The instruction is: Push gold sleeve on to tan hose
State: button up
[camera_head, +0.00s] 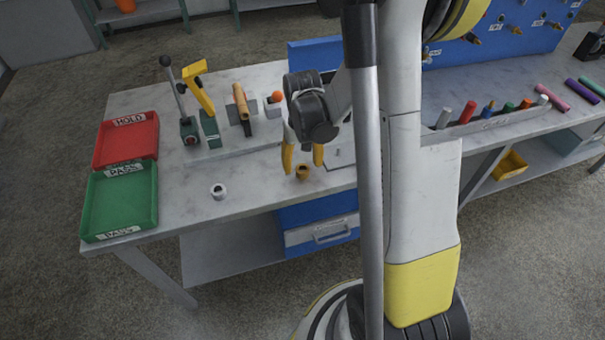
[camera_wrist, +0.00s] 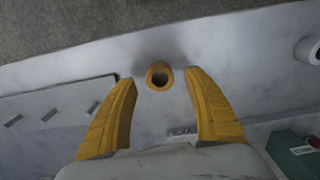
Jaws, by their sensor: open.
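The gold sleeve (camera_head: 303,173) is a short ring standing upright on the bench near its front edge. In the wrist view the gold sleeve (camera_wrist: 159,76) shows its open bore, between and just beyond my fingertips. My gripper (camera_head: 303,166) is open above it, pointing down, with one yellow finger on each side. In the wrist view the fingers of my gripper (camera_wrist: 160,82) are apart and nothing is held. A tan hose (camera_head: 240,98) stands at the fixture on the bench, left of my gripper.
A white sleeve (camera_head: 219,191) stands on the bench to the left. A yellow-handled lever (camera_head: 200,92) and an orange-knobbed part (camera_head: 276,98) flank the hose. A red tray (camera_head: 127,140) and green tray (camera_head: 121,200) lie at the left. Colored hoses (camera_head: 490,112) sit in a rack at right.

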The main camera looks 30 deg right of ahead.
notch_tip(320, 180, down, 2)
jog(key=shift+f+b, duration=0.2)
jog(key=shift+b, duration=0.1)
jog(key=shift+r, duration=0.15)
jog(key=c, duration=1.1)
